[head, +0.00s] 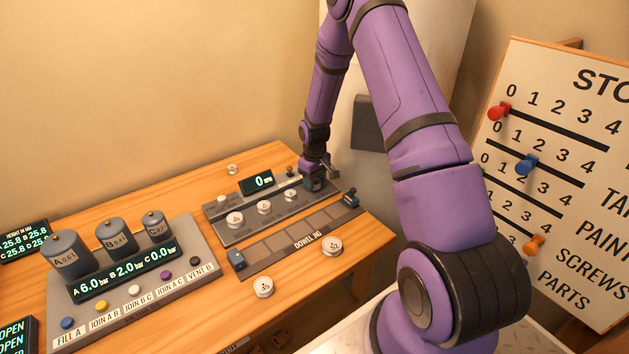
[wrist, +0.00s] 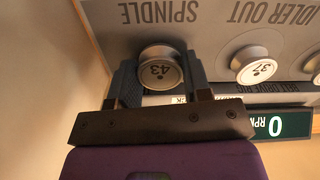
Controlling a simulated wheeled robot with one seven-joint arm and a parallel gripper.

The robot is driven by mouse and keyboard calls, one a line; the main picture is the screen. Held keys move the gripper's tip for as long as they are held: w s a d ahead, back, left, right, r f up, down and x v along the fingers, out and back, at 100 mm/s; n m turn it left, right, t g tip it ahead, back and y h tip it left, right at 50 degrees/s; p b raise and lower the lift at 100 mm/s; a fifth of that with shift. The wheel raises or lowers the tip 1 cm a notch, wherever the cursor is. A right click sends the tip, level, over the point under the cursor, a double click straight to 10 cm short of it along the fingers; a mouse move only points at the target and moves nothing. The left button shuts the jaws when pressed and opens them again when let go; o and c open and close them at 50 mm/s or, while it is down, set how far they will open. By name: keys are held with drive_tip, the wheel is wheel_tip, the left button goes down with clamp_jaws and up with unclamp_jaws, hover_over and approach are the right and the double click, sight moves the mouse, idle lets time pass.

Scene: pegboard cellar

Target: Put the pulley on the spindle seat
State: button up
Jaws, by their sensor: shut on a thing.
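My gripper (wrist: 160,72) is shut on a silvery round pulley marked 43 (wrist: 157,74), one finger on each side, in the wrist view. The pulley is at the spindle seat, beside the printed word SPINDLE on the grey drive panel (wrist: 225,20). Whether it rests fully down on the seat cannot be told. In the head view my gripper (head: 316,180) is low over the right end of the drive panel (head: 245,232), and the pulley is hidden there.
Several pulleys sit on the panel, one marked 37 (wrist: 250,66). A display (head: 257,181) reads 0 RPM. In front lie the dowel jig (head: 285,246) and two loose pulleys (head: 264,287) (head: 332,246). A pressure console (head: 185,275) stands left. A small round part (head: 232,169) lies behind.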

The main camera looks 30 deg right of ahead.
drive_tip(key=shift+f, duration=0.15)
drive_tip(key=o, duration=0.9)
